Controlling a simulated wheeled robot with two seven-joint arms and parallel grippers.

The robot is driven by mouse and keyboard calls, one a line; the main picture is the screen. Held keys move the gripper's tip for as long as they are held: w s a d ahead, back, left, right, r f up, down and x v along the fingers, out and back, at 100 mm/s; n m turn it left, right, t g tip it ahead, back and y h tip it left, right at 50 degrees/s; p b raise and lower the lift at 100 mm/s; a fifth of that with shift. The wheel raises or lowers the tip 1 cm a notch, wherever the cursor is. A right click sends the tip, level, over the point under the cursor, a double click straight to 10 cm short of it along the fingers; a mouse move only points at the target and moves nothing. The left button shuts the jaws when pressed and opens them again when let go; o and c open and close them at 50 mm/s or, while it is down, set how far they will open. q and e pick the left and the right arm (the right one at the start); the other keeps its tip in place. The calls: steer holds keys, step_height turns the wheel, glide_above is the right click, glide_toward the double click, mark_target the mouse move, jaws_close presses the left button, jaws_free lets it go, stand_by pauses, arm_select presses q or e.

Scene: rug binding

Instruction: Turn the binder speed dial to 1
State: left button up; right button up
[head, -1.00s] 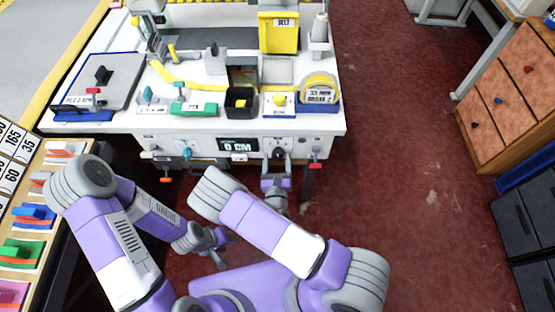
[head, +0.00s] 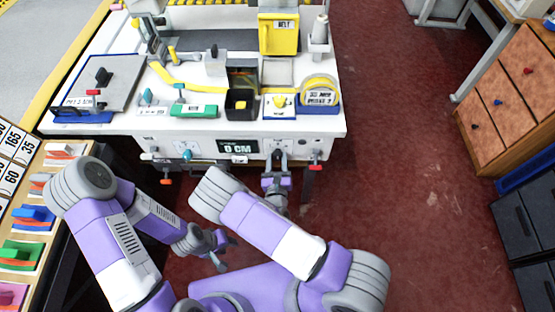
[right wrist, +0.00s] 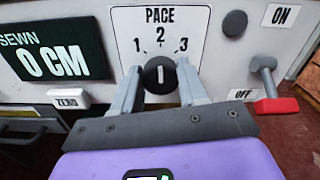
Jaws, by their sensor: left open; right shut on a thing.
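The binder speed dial (right wrist: 160,75) is a black round knob on the white front panel, below the label PACE with the marks 1, 2 and 3. Its white pointer line stands about upright, toward 2. My right gripper (right wrist: 159,88) is closed on the dial, with one finger on each side of it. In the head view the right gripper (head: 278,160) reaches up to the panel and mostly hides the dial. My left gripper (head: 228,252) is open and empty, low in front of the bench and away from the panel.
The SEWN display (right wrist: 55,55) reads 0 CM, left of the dial, with a ZERO button (right wrist: 68,98) below it. A red-handled ON/OFF lever (right wrist: 272,95) is at the right, near OFF. The red floor (head: 400,200) right of the bench is clear.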

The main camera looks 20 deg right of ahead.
steer(key=shift+a+n+p, duration=0.1)
steer(key=shift+n+p, duration=0.8)
steer(key=shift+n, duration=0.2)
steer(key=shift+n+p, duration=0.85)
steer(key=shift+n, duration=0.35)
steer(key=shift+f+n+p, duration=0.15)
steer(key=shift+n+p, duration=0.75)
steer(key=shift+n, duration=1.1)
steer(key=o, duration=1.1)
steer(key=shift+c, duration=0.2)
steer(key=p+v, duration=0.1)
steer(key=v, duration=0.6)
steer(key=shift+s+p, duration=0.3)
